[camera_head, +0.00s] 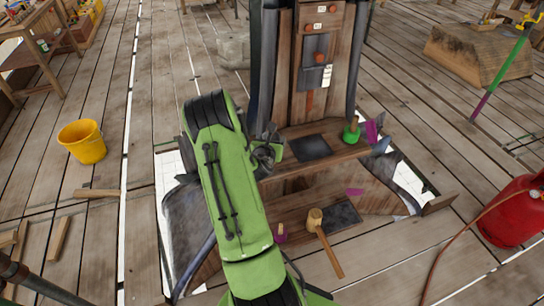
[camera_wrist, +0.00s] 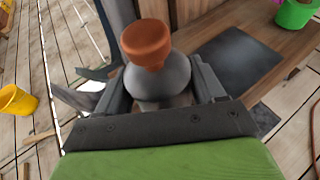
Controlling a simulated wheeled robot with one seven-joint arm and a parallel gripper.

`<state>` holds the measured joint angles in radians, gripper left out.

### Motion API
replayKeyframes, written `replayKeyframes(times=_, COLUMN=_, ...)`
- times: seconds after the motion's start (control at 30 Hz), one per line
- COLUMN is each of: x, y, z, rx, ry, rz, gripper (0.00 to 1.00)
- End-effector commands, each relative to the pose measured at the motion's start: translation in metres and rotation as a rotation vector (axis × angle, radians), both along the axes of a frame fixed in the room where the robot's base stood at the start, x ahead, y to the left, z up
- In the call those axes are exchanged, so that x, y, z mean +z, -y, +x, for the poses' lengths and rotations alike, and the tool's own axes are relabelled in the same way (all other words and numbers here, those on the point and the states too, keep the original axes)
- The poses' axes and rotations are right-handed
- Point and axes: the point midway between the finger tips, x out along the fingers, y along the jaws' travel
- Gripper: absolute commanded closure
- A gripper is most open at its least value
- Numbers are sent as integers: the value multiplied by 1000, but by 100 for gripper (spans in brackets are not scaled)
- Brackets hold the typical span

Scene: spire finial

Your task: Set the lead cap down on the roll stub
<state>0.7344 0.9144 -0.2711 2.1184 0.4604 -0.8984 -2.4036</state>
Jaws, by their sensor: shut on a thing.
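My gripper (camera_wrist: 163,92) is shut on a grey, rounded piece (camera_wrist: 158,78) that looks like the lead cap. One jaw is on each side of it in the wrist view. An orange-brown, flared knob (camera_wrist: 146,42) shows at its top; I cannot tell whether it is part of the piece. In the head view my gripper (camera_head: 266,156) is at the left of the wooden bench, in front of the upright panel, and its load is mostly hidden. I cannot make out the roll stub for certain. I cannot tell whether the grey piece touches anything below.
A dark square sheet (camera_head: 310,147) lies on the bench, with a green pot (camera_head: 351,135) to its right. A mallet (camera_head: 315,218) rests on the lower step beside another dark sheet (camera_head: 342,214). The panel (camera_head: 318,60) rises behind. A yellow bucket (camera_head: 82,142) stands left.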

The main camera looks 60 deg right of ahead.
Motion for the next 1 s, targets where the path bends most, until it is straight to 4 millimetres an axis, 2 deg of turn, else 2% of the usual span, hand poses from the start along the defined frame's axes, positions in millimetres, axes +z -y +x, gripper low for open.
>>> replayKeyframes(times=0.03, x=-17, y=1, z=0, rx=1, ry=-2, rz=-1, gripper=77)
replayKeyframes(times=0.17, x=-32, y=1, z=0, rx=1, ry=1, rz=-4, gripper=77)
replayKeyframes(times=0.33, x=-62, y=1, z=0, rx=1, ry=0, rz=-3, gripper=77)
replayKeyframes(times=0.7, x=-66, y=1, z=1, rx=2, ry=1, rz=-5, gripper=77)
replayKeyframes(times=0.73, x=-66, y=0, z=0, rx=1, ry=0, rz=-3, gripper=29)
replayKeyframes(times=0.87, x=-66, y=0, z=0, rx=2, ry=2, rz=-3, gripper=9)
replayKeyframes(times=1.0, x=-66, y=0, z=0, rx=2, ry=2, rz=-3, gripper=6)
